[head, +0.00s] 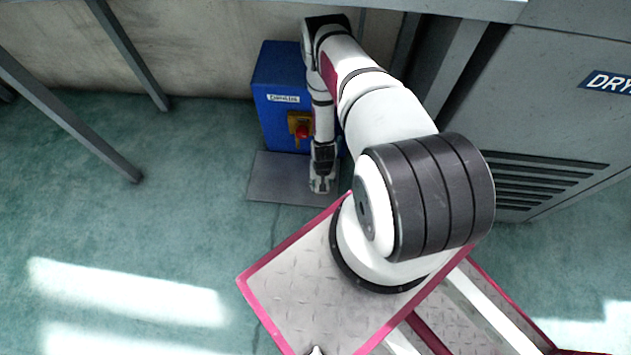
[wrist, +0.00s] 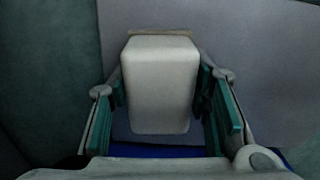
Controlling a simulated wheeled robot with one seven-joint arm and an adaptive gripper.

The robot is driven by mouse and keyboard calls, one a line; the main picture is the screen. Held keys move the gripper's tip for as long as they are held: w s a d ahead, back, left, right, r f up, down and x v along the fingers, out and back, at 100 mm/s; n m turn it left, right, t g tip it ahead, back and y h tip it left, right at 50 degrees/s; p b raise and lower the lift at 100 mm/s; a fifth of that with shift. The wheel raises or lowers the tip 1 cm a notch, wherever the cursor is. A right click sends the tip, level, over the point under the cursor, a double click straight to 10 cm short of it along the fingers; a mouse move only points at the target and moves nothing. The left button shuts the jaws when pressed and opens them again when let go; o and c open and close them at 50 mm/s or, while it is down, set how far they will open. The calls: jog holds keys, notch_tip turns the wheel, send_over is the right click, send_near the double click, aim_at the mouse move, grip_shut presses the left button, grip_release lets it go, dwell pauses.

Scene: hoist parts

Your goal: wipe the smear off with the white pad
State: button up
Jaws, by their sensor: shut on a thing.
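My gripper (head: 321,186) is low over a grey plate (head: 268,179) on the floor, in front of a blue box. In the wrist view its fingers are closed on both sides of the white pad (wrist: 160,85). The pad is a pale block with rounded edges. A thin tan strip (wrist: 160,32) shows along its far edge; I cannot tell whether it is part of the pad or something behind it. In the head view the pad is not clearly told from the gripper. I cannot make out a smear, and whether the pad touches the plate is unclear.
The blue box (head: 277,85) with a red knob on a yellow plate (head: 300,126) stands right behind the gripper. A grey cabinet (head: 560,120) is at right. Slanting metal legs (head: 75,115) stand at left. Green floor (head: 150,225) at left is clear.

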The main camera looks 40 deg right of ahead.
jog(key=shift+s, duration=0.15)
jog(key=shift+r+p, duration=1.9)
jog(key=shift+r, duration=0.7)
